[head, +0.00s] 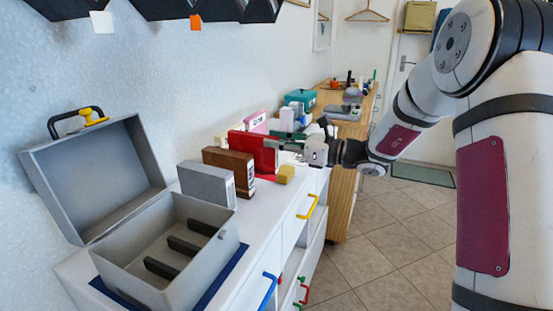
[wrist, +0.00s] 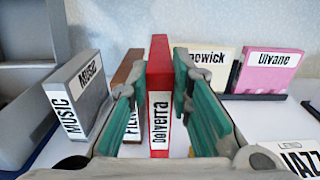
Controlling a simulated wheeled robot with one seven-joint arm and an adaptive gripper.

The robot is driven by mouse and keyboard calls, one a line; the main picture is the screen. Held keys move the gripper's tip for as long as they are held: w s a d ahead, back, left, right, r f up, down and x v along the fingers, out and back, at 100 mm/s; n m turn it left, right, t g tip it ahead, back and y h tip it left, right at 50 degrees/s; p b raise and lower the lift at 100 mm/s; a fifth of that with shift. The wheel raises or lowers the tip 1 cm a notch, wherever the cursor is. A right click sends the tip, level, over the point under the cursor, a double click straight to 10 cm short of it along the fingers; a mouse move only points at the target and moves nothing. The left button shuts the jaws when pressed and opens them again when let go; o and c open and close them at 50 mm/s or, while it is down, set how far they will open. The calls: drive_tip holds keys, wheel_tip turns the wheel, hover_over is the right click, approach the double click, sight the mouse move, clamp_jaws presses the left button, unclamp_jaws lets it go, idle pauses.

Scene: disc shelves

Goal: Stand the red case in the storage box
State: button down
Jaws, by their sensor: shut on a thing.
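The red case (head: 250,148) is upright over the white cabinet top, past the brown case. In the wrist view the red case (wrist: 159,75) shows its white-labelled spine between my green finger pads. My gripper (head: 283,148) is shut on it; in the wrist view the fingers (wrist: 157,85) lie on both sides. I cannot tell whether its bottom touches the cabinet top. The storage box (head: 222,243) is grey, with its lid (head: 95,175) open, at the near left. Dark dividers (head: 183,245) cross its inside, and I see no case in it.
A grey MUSIC case (head: 205,185) and a brown case (head: 232,168) stand between the box and the red case. A small yellow block (head: 286,173) lies near the front edge. A pink case (wrist: 270,70) and a cream case (wrist: 212,62) stand behind. The floor at right is clear.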

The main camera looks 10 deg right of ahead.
sight(277, 155)
drive_tip(key=shift+f+b, duration=0.45)
drive_tip(key=shift+f, duration=1.55)
drive_tip(key=c, duration=1.4)
unclamp_jaws()
drive_tip(key=shift+c, duration=0.2)
